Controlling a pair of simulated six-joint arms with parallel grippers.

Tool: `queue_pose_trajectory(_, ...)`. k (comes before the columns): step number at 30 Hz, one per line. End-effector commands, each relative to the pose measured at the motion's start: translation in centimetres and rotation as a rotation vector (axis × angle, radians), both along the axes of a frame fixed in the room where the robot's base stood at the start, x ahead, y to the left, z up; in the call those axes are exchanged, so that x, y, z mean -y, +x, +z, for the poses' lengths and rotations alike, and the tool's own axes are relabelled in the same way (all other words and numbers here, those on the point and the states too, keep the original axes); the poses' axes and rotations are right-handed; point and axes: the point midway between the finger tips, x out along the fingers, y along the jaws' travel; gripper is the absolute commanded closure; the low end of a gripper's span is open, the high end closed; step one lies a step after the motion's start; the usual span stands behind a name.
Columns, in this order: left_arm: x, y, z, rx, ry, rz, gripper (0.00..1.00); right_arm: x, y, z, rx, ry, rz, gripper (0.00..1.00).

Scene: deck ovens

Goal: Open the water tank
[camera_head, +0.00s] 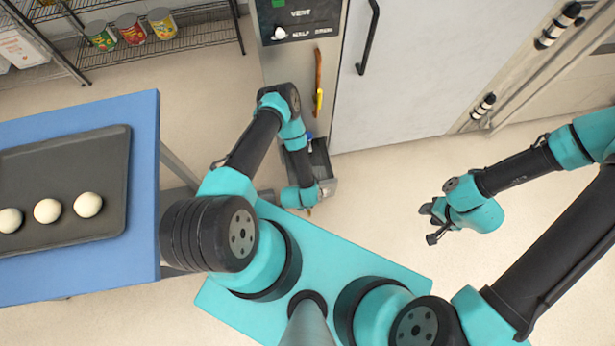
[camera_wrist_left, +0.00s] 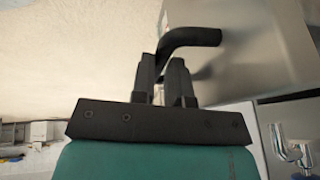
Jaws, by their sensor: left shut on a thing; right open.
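The water tank (camera_head: 321,160) appears as a dark grey box with a lighter rim, low at the foot of the oven column in the head view. It looks pulled out, its inside partly visible, and my left arm hides its left side. In the left wrist view my left gripper (camera_wrist_left: 163,80) is shut on a black bent handle (camera_wrist_left: 195,37) in front of a grey metal panel (camera_wrist_left: 255,50). In the head view the left fingers are mostly hidden by the wrist. My right gripper (camera_head: 432,220) is open and empty above bare floor, well right of the tank.
A blue table (camera_head: 145,190) with a dark tray (camera_head: 105,155) of dough balls stands at the left. A pale door (camera_head: 400,90) with a black handle (camera_head: 368,38) is right of the column. A wire rack (camera_head: 205,38) with cans stands at the back left. Floor around my right gripper is clear.

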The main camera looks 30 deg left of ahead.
Motion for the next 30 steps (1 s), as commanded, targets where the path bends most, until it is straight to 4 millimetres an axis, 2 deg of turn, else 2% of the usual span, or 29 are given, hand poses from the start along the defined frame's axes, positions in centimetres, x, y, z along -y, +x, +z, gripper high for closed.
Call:
queue_pose_trajectory(9, 0.02, -0.20, -0.08, -0.004, 0.000, 0.003, 1.00, 0.01, 0.00, 0.00, 0.000, 0.000, 0.000, 0.57)
queue_pose_trajectory(10, 0.02, -0.20, -0.08, -0.004, 0.000, 0.003, 0.83, 0.01, 0.00, 0.00, 0.000, 0.000, 0.000, 0.57)
queue_pose_trajectory(17, 0.02, -0.12, -0.06, -0.002, 0.000, 0.002, 0.60, 0.01, 0.00, 0.00, 0.000, 0.000, 0.000, 0.57)
queue_pose_trajectory(26, -0.01, -0.11, 0.06, -0.002, 0.000, 0.001, 0.60, 0.01, 0.00, 0.00, 0.000, 0.000, 0.000, 0.57)
queue_pose_trajectory(30, -0.16, -0.35, 0.73, -0.002, 0.000, 0.001, 0.60, 0.01, 0.00, 0.00, 0.000, 0.000, 0.000, 0.57)
